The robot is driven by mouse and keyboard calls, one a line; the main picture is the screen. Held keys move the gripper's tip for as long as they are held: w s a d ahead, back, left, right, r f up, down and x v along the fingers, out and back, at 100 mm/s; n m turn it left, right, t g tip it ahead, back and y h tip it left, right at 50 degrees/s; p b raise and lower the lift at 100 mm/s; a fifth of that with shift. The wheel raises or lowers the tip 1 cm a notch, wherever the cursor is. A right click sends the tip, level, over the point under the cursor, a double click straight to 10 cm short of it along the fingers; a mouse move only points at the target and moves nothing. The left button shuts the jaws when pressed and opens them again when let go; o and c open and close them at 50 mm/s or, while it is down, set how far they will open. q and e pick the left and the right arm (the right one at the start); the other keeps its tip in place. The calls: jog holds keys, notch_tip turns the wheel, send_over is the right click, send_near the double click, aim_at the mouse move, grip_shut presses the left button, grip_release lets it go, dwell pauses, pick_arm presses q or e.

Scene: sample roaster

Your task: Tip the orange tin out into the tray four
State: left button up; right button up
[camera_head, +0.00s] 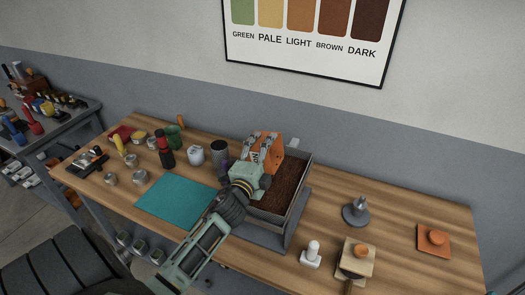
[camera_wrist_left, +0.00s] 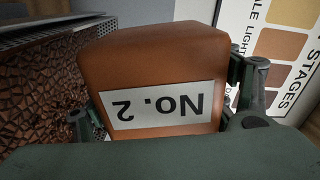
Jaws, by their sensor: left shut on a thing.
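The orange tin (camera_head: 270,154) is in my left gripper (camera_head: 258,163), above the back left of a box-like tray. In the left wrist view the tin (camera_wrist_left: 155,70) fills the middle, with a white "No. 2" label upside down in the picture. The gripper's fingers (camera_wrist_left: 165,122) are shut on its two sides. The tray (camera_head: 299,212) has metal walls and a dark brown, grainy inside. Its brown inside also shows in the left wrist view (camera_wrist_left: 40,92). I see no number on it. The tin's mouth and contents are hidden. My right gripper is out of view.
A teal mat (camera_head: 172,201) lies left of the tray. Jars, a red-topped bottle (camera_head: 165,150) and a dark cup (camera_head: 219,151) stand behind it.

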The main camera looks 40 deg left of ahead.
aim_at(282, 147)
pick_arm(q)
jog(key=m, duration=0.1)
jog(key=d+f+m, duration=0.1)
jog(key=shift+w+m, duration=0.2)
jog(key=shift+m, duration=0.1)
jog(key=m, duration=0.1)
jog(key=d+m, duration=0.1)
jog(key=m, duration=0.2)
jog(key=shift+w+d+r, duration=0.2)
jog(key=shift+d+r, duration=0.2)
jog(key=shift+d+m, duration=0.2)
jog(key=shift+m, duration=0.4)
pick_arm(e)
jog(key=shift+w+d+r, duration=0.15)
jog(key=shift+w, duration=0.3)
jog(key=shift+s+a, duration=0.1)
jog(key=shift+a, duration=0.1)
pick_arm(q)
jog(key=shift+p, duration=0.3)
notch_tip(282, 147, up, 3)
jog(key=p, duration=0.3)
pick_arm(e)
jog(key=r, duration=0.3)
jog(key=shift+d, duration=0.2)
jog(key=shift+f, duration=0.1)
